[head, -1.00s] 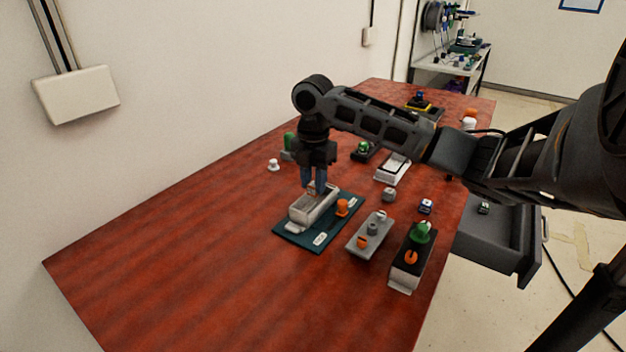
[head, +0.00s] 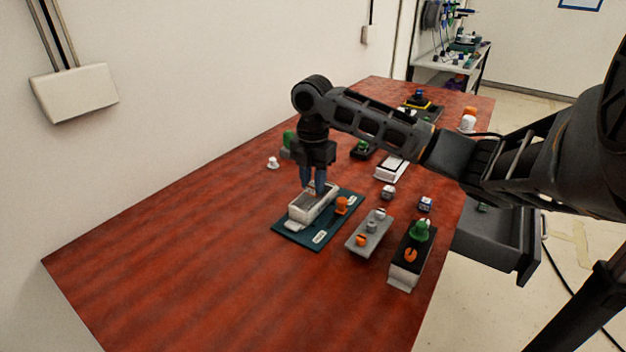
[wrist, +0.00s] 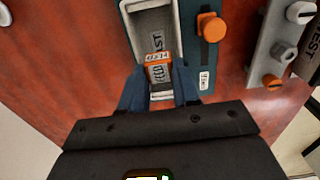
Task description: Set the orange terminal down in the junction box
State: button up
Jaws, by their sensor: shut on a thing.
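My gripper (head: 313,189) points straight down at the far end of the pale open junction box (head: 306,211). In the wrist view, its blue fingers (wrist: 160,88) are shut on the orange terminal (wrist: 158,57), which has a pale label on its grey face. The terminal is inside the outline of the box, whose wall (wrist: 178,25) shows beside it. A tag lies on the box floor. I cannot tell whether the terminal touches the floor. In the head view the terminal is hidden by the fingers and box wall.
The box sits on a dark teal plate (head: 292,236) with an orange knob (head: 341,205) close to its right. A grey knob block (head: 369,238) and a black-topped block with a green knob (head: 419,232) stand further right. The front left tabletop is clear.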

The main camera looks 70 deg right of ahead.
jog(key=shift+f+b, duration=0.6)
jog(key=shift+f, duration=0.3)
jog(key=shift+r, duration=0.25)
dwell(0.4)
jog(key=o, duration=1.1)
jog(key=shift+r+p, duration=0.15)
jog(key=shift+p, duration=0.2)
jog(key=shift+r+p, duration=1.8)
jog(key=shift+r, duration=0.6)
